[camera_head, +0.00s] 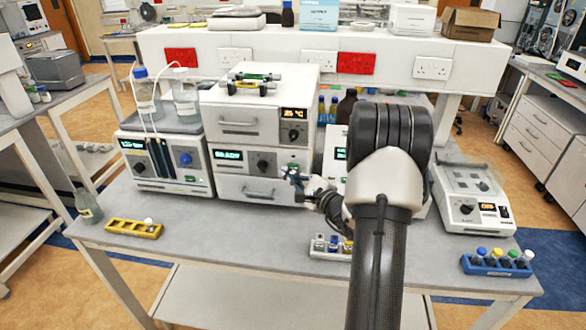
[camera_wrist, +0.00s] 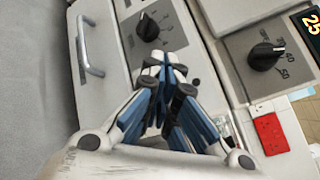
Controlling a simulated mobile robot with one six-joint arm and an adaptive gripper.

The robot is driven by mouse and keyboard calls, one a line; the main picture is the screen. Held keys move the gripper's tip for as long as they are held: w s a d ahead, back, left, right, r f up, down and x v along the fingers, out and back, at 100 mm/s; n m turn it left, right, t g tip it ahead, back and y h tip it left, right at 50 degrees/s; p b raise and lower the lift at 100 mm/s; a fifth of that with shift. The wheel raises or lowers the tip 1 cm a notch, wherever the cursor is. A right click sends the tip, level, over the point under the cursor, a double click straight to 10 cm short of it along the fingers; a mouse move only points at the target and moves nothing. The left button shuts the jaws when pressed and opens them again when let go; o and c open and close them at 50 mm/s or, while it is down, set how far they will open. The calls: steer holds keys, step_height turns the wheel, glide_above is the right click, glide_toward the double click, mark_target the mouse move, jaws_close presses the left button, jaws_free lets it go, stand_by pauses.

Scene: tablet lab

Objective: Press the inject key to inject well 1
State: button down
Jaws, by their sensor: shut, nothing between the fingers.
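The chromatography-like stack (camera_head: 232,190) stands mid-bench. Its lower unit has a lit green display (camera_head: 229,155) that seems to read READY, and a dark knob (camera_head: 263,166). A small green key (camera_head: 294,167) shows at the right of that panel, close above my gripper (camera_head: 287,174). I cannot read its label. In the wrist view my gripper (camera_wrist: 172,76) has its blue fingers together and empty, with the tips at the panel beside the knob (camera_wrist: 148,27). The fingers hide the panel behind them, and I cannot tell whether the tips touch it.
A pump unit with bottles (camera_head: 158,160) stands left of the stack. A small balance-like device (camera_head: 472,205) is at the right. Vial racks, one yellow (camera_head: 120,228), one white (camera_head: 322,252), one blue (camera_head: 483,268), lie along the front. The bench between the yellow and white racks is clear.

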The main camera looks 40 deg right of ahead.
stand_by(0.4)
steer(key=shift+w+d+b, duration=0.3)
steer(key=shift+d+b, duration=0.05)
steer(key=shift+w+d, duration=0.2)
steer(key=shift+d, duration=0.05)
stand_by(0.7)
steer(key=shift+b, duration=0.3)
steer(key=shift+s+a+b, duration=0.3)
steer(key=shift+s+a, duration=0.2)
steer(key=shift+a, duration=0.1)
steer(key=s+a+b, duration=0.1)
steer(key=s+a, duration=0.2)
steer(key=shift+s+a, duration=0.15)
steer(key=shift+a, duration=0.25)
stand_by(0.8)
